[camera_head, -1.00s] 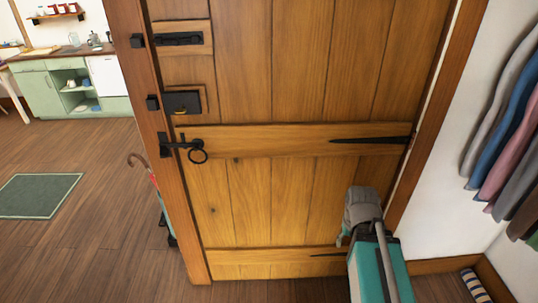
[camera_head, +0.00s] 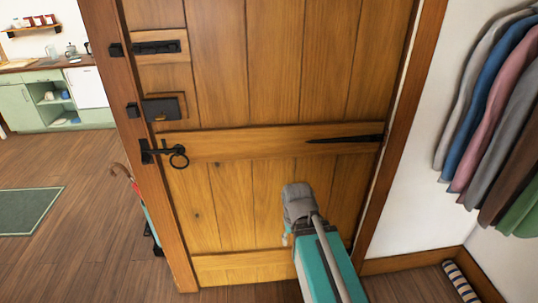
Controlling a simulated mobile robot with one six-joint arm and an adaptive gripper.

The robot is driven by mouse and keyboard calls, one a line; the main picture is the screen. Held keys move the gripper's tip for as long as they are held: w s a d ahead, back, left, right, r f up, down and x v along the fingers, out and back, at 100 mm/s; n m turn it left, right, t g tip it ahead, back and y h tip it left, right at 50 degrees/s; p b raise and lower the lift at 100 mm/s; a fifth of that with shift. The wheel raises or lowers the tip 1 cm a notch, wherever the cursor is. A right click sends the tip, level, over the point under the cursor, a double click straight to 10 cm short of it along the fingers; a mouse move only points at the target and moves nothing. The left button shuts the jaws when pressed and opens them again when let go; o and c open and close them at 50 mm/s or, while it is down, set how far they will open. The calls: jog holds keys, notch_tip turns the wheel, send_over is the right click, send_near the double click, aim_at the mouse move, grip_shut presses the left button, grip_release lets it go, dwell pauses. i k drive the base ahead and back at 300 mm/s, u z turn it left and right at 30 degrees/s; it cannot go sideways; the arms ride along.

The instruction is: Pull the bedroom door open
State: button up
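The bedroom door (camera_head: 275,70) is a plank door of orange-brown wood and looks closed in its frame. On its left side are a black bolt (camera_head: 157,47), a black lock box (camera_head: 163,108) and a black latch with a ring handle (camera_head: 179,157). A black strap hinge (camera_head: 345,139) is on its right side. My arm, grey and teal, reaches up from the bottom in front of the door's lower right part, right of and below the ring handle. My gripper's fingers do not show; they are hidden or out of sight beyond the arm.
Clothes (camera_head: 500,110) hang on the right wall. A striped roll (camera_head: 461,283) lies on the floor at lower right. Left of the door frame are an umbrella (camera_head: 137,195), a green rug (camera_head: 25,211) and a green kitchen cabinet (camera_head: 18,108). Floor on the left is open.

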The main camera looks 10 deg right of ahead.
aim_at(260, 98)
jog(key=k, duration=1.35)
jog(key=z, duration=0.35)
jog(key=i, duration=1.95)
jog(key=u, duration=0.4)
